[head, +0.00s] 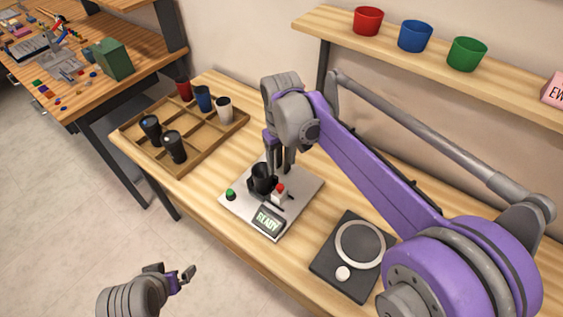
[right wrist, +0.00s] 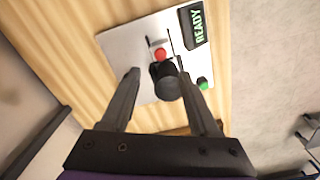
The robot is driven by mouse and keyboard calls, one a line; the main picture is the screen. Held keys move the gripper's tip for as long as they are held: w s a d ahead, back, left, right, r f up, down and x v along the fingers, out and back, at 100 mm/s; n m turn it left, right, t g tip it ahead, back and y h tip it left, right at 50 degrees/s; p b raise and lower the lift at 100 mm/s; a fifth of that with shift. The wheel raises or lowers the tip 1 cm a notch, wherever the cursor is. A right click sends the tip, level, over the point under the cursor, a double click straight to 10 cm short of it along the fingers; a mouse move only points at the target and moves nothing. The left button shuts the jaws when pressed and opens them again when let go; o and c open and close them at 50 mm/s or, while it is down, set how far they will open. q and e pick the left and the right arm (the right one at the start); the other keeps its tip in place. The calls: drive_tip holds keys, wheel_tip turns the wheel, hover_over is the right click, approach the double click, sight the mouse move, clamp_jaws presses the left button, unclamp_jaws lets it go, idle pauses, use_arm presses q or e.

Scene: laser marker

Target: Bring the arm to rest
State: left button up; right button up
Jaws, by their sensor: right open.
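My right gripper (head: 281,162) is over the laser marker (head: 308,189), a light plate with a display reading READY. In the right wrist view the gripper (right wrist: 157,72) is open, its fingers apart. A black cylindrical piece (head: 261,180) stands on the marker; in the right wrist view it (right wrist: 168,82) shows beyond the fingers, nearer the right one. I cannot tell the exact gap between it and the fingers. My left gripper (head: 182,277) is low at the lower left, off the table, and its fingers are too small to read.
A wooden compartment tray (head: 213,131) with several dark, red, blue and white cylinders stands left of the marker. A black scale-like device (head: 328,271) is to the right. Red (head: 368,21), blue (head: 415,36) and green (head: 467,54) cups stand on the shelf behind.

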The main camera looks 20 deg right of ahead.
drive_tip(key=s+d+f+m+t, duration=0.1)
drive_tip(key=s+d+f+t, duration=0.1)
drive_tip(key=s, duration=0.7)
drive_tip(key=s+d+f+m+t, duration=0.2)
drive_tip(key=s+f, duration=0.3)
drive_tip(key=s, duration=0.5)
drive_tip(key=shift+s+d+t, duration=0.15)
drive_tip(key=shift+s+t, duration=0.15)
drive_tip(key=shift+t, duration=0.4)
